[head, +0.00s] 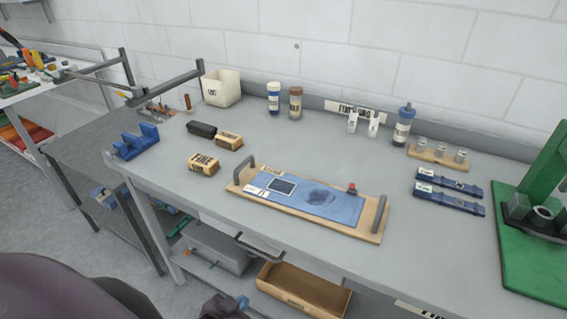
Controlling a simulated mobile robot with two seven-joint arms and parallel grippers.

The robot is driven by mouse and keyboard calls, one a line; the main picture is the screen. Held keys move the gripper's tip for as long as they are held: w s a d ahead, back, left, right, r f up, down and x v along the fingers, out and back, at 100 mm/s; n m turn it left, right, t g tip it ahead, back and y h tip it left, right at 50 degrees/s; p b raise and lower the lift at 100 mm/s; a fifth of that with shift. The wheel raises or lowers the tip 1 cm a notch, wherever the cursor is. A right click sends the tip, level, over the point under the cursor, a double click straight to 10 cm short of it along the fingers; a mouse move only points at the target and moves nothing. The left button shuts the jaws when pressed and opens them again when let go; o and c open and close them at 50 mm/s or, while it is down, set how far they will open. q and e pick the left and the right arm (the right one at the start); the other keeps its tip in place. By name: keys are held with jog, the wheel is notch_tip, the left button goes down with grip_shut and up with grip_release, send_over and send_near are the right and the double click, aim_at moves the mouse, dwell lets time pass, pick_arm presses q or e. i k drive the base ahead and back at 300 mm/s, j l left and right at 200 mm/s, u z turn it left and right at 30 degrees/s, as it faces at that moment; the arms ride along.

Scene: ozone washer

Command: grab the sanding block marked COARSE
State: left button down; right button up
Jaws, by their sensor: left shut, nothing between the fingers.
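Two tan sanding blocks with dark labels lie on the grey workbench at centre left. The nearer block (203,164) has a label that looks like FINE, though it is small. The label on the farther block (229,141) is too small to read, so I cannot tell for sure which is COARSE. A black block (202,129) lies just behind them. My left gripper (232,304) is at the bottom edge, partly cut off, below the bench top and well away from the blocks. It is shut and empty. My right gripper is not in view.
A wooden tray (383,222) with upright handles and a blue mat lies right of the blocks. A blue clamp (136,141) is at the left. Bottles and a white bin (221,88) stand behind.

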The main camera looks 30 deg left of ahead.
aim_at(232, 141)
jog(key=u, duration=1.45)
